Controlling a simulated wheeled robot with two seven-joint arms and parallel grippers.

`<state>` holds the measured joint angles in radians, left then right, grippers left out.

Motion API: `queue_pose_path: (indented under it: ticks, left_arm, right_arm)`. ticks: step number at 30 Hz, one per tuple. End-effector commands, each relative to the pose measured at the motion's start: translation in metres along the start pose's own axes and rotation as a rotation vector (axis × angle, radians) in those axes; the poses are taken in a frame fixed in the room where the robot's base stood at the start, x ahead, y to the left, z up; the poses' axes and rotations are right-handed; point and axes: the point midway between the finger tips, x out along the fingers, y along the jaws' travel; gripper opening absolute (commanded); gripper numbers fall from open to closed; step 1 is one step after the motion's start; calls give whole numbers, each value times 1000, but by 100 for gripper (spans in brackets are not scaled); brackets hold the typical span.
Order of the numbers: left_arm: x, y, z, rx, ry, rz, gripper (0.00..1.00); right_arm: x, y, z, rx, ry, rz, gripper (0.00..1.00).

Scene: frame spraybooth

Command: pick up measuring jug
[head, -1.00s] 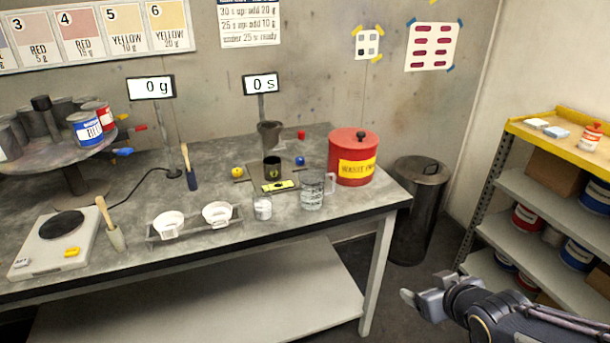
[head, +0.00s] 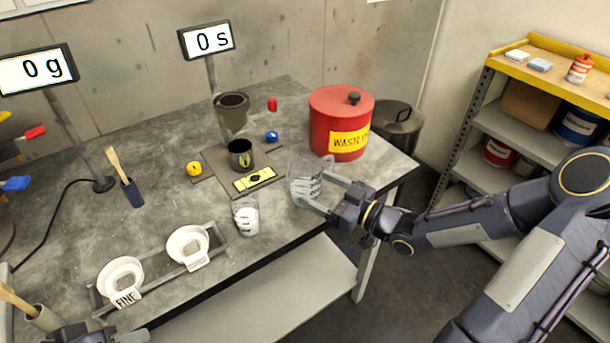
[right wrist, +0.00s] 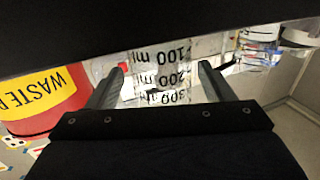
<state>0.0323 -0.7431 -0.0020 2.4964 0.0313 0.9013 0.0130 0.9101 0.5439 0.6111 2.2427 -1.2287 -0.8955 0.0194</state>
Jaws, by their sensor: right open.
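The clear measuring jug (head: 304,172) stands upright near the front edge of the workbench, with dark markings on its side. My right gripper (head: 313,184) is open at the jug, reaching in from the right, with one finger on each side of it. In the right wrist view the jug (right wrist: 160,72) shows between the two fingers, its marks reading 100, 200 and 300 ml. I cannot tell whether the fingers touch it. My left gripper (head: 100,336) shows only partly at the bottom left edge, and its jaws are not clear.
A red waste can (head: 328,105) stands just behind the jug; a small clear cup (head: 246,217) stands to its left. A dark cup (head: 241,154), a funnel stand (head: 232,106) and a rack with white strainers (head: 215,240) are further left. A yellow-topped shelf (head: 555,75) stands right.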

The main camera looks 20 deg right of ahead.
Motion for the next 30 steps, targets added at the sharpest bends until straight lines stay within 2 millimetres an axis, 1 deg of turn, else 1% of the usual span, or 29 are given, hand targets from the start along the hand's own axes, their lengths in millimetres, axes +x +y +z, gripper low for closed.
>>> queue_pose_path:
  ticks: [1, 5, 9, 12, 15, 20, 21, 27, 30]
  left_arm:
    - [0, 0, 0, 0, 0, 0, 36]
    - [0, 0, 0, 0, 0, 0, 36]
    - [-1, 0, 0, 0, 0, 0, 36]
    - [-1, 1, -1, 0, 0, 0, 36]
    - [-2, 1, -1, 0, 0, 0, 36]
    - [-1, 1, -1, 0, 0, 0, 36]
    - [-1, 1, -1, 0, 0, 0, 36]
    - [-1, 1, -1, 0, 0, 0, 36]
    - [-1, 1, -1, 0, 0, 0, 36]
  right_arm:
    - [7, -1, -1, 0, 3, -4, 75]
    - [23, -1, -1, 1, 2, -3, 75]
    - [45, -1, -1, 2, 1, -3, 75]
    - [56, -1, 0, 1, -1, -2, 75]
    - [60, 0, 0, 1, -2, 0, 75]
    - [60, 0, 0, 0, -2, 1, 75]
    - [60, 0, 0, 0, -2, 1, 74]
    - [60, 0, 0, 0, -3, 1, 47]
    - [60, 0, 0, 0, -2, 1, 37]
